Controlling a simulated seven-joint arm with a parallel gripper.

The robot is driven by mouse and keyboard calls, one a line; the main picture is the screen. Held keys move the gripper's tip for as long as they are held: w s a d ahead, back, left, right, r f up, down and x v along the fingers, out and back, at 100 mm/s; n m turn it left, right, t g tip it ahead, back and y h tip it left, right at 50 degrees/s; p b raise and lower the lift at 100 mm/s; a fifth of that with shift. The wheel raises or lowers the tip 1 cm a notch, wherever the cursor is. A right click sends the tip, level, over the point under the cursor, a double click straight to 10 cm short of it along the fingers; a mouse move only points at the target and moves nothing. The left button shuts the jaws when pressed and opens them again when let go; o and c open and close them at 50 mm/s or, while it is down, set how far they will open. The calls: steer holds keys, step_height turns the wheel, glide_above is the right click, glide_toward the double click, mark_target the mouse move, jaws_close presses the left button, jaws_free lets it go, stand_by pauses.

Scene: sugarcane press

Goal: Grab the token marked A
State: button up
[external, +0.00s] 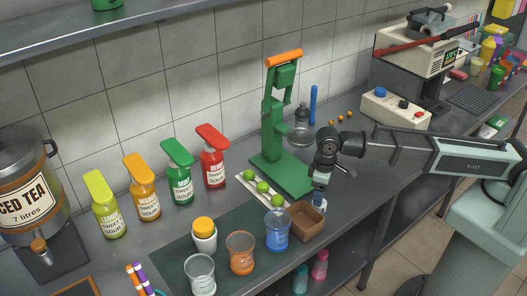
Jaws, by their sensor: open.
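I cannot make out a token marked A in the external view; any lettering on small items is too small to read. The inside of the brown box is only partly visible.
Green limes (262,187) lie on a pale board left of the press. Cups, including a blue one (277,232) and an orange one (240,254), stand left of the box. Several sauce bottles (212,160) line the wall. Small orange pieces (340,119) lie behind my arm.

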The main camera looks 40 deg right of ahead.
steer(key=shift+f, duration=2.65)
steer(key=c, duration=0.8)
steer(key=shift+r, duration=0.2)
